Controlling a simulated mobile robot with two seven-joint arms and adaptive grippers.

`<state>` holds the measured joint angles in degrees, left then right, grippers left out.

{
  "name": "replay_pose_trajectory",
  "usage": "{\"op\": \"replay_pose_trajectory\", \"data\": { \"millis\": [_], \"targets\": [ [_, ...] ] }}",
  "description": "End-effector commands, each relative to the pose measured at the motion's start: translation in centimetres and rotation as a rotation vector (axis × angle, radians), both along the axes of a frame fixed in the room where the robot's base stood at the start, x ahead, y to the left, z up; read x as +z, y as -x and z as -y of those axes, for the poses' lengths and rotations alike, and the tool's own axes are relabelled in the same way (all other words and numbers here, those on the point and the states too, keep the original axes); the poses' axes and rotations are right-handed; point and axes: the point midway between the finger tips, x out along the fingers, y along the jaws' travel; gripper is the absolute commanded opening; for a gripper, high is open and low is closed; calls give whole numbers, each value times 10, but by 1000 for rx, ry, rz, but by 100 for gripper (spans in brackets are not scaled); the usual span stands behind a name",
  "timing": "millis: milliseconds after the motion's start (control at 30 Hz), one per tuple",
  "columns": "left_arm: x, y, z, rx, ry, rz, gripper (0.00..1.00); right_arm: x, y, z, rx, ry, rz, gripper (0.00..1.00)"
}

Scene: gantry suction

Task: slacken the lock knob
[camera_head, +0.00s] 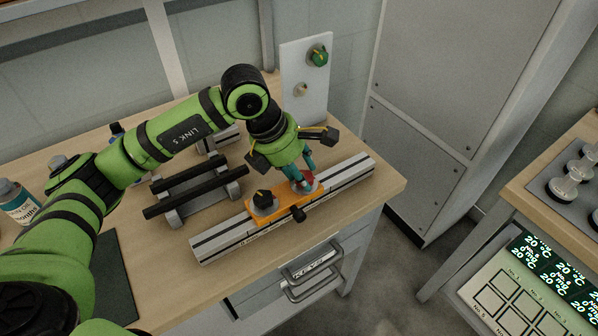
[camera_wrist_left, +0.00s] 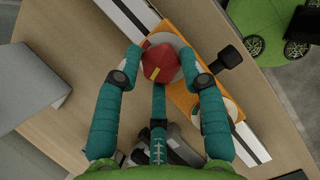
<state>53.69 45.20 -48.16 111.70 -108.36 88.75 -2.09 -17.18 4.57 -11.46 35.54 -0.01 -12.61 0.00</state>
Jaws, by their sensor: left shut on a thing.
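My left gripper (camera_head: 303,184) points down and is shut on a red knob (camera_wrist_left: 162,62). In the left wrist view, its teal fingers stand around the red knob, which has a yellow mark on top and a pale round base. In the head view the fingers hide most of the knob. The knob sits on an orange carriage (camera_head: 284,211) on a pale metal rail (camera_head: 220,240). A black knob (camera_head: 262,198) stands at the carriage's left end. Another black knob (camera_head: 298,214) sticks out from its front side and also shows in the left wrist view (camera_wrist_left: 229,58). My right gripper is not in view.
A rack with black bars (camera_head: 190,187) stands behind the rail. A white upright panel with a green knob (camera_head: 319,56) is at the back. A bottle (camera_head: 15,200) stands at the far left. The bench top (camera_head: 381,184) is bare at its right corner.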

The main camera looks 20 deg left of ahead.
Motion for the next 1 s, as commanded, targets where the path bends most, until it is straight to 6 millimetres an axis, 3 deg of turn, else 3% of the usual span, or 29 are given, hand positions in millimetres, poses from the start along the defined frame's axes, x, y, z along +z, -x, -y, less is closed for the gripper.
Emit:
{"op": "replay_pose_trajectory", "data": {
  "millis": [333,367,400,767,1000],
  "targets": [
    [-3,4,3,-4,2,-12,8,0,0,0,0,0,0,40],
    [-3,4,3,-4,3,-13,45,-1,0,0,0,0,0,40],
    [-3,3,3,-4,2,-12,61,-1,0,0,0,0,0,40],
    [0,1,1,0,1,-5,62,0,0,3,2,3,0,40],
    [29,7,-9,1,1,1,62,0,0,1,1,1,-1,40]
  ]
}}
